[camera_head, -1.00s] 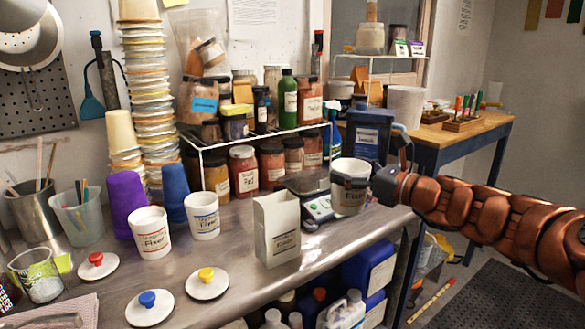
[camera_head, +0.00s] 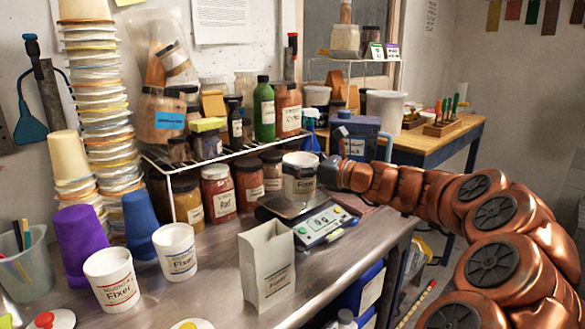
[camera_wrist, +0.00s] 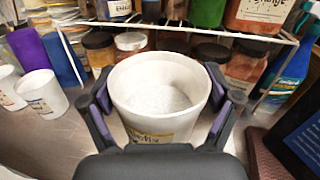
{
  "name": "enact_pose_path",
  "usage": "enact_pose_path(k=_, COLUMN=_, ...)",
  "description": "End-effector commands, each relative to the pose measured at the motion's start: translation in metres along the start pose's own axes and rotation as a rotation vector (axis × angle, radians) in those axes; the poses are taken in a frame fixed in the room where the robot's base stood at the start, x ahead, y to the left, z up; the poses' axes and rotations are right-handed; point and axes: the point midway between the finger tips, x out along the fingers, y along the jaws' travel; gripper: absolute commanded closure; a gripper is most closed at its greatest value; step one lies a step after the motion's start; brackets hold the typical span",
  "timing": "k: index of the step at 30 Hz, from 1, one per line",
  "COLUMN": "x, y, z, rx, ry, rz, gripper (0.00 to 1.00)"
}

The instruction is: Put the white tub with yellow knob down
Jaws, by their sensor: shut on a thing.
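The white tub (camera_head: 300,184) labelled Fixer is in my gripper (camera_head: 326,172), upright, at the pan of the digital scale (camera_head: 318,222). I cannot tell whether its base touches the pan. In the wrist view the tub (camera_wrist: 160,112) is open-topped with pale powder inside and a yellow stripe on its label. The dark fingers of my gripper (camera_wrist: 160,92) are closed around its two sides. A white lid with a yellow knob (camera_head: 190,325) shows partly at the bottom edge of the head view.
A white paper bag (camera_head: 268,268) stands in front of the scale. Two other Fixer tubs (camera_head: 110,280) (camera_head: 176,252) stand at left. A wire rack (camera_head: 225,150) with several jars is close behind the scale. A blue container (camera_head: 355,138) stands behind my gripper.

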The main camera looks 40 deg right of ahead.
Motion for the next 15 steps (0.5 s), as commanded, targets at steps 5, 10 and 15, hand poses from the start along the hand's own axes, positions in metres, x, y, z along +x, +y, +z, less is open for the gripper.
enact_pose_path(k=5, x=0.022, y=-0.02, z=-0.005, rx=0.001, ry=0.0, rz=0.001, gripper=0.55)
enact_pose_path(k=10, x=0.04, y=-0.035, z=-0.008, rx=0.001, ry=0.0, rz=0.003, gripper=0.55)
enact_pose_path(k=15, x=0.05, y=-0.044, z=-0.009, rx=0.0, ry=0.0, rz=0.0, gripper=0.55)
